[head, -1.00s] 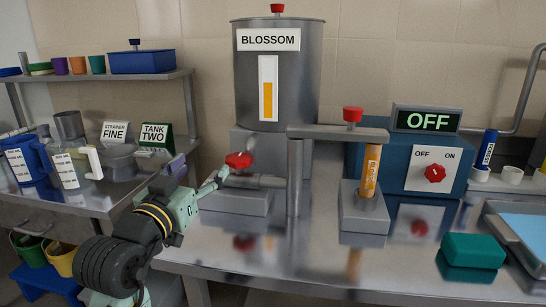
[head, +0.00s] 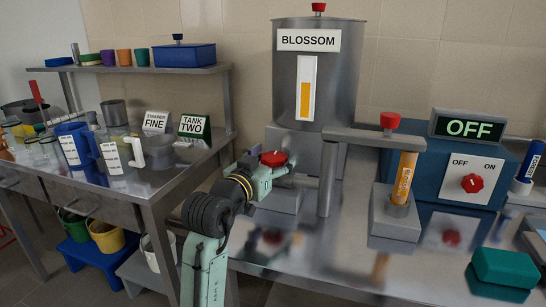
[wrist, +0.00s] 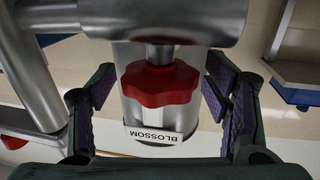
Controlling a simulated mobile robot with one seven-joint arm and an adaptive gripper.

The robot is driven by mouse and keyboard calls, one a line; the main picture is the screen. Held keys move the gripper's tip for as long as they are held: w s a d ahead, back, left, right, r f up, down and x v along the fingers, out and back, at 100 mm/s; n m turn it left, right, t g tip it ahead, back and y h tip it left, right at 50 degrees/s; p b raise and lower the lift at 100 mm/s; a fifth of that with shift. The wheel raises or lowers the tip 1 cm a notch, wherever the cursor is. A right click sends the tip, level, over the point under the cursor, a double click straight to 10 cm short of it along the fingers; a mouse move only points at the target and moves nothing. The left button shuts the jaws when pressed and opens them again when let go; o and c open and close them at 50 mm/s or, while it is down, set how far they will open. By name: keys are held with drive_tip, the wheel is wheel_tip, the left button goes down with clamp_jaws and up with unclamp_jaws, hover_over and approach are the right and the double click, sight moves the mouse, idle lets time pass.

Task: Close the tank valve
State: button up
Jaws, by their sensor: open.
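The tank valve has a red lobed knob (head: 273,158) on a pipe at the foot of the grey BLOSSOM tank (head: 340,75). The tank's sight gauge (head: 306,88) shows a yellow column. My gripper (head: 284,172) is at the valve, partly covering it in the head view. In the wrist view, which shows the tank label upside down, the red knob (wrist: 160,84) lies between the spread fingers of my gripper (wrist: 159,92). Gaps show on both sides of the knob, and the gripper is open and empty.
A blue control box (head: 433,165) has a display (head: 468,128) reading OFF. A green block (head: 505,267) lies front right. A side bench (head: 150,185) holds jugs.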

drive_tip(key=shift+c, duration=0.2)
drive_tip(key=c, duration=1.1)
drive_tip(key=shift+m+g+h+b, duration=0.4)
drive_tip(key=shift+m+h, duration=0.1)
drive_tip(key=shift+h, duration=0.2)
drive_tip(key=o, duration=1.1)
drive_tip(key=shift+o, duration=0.2)
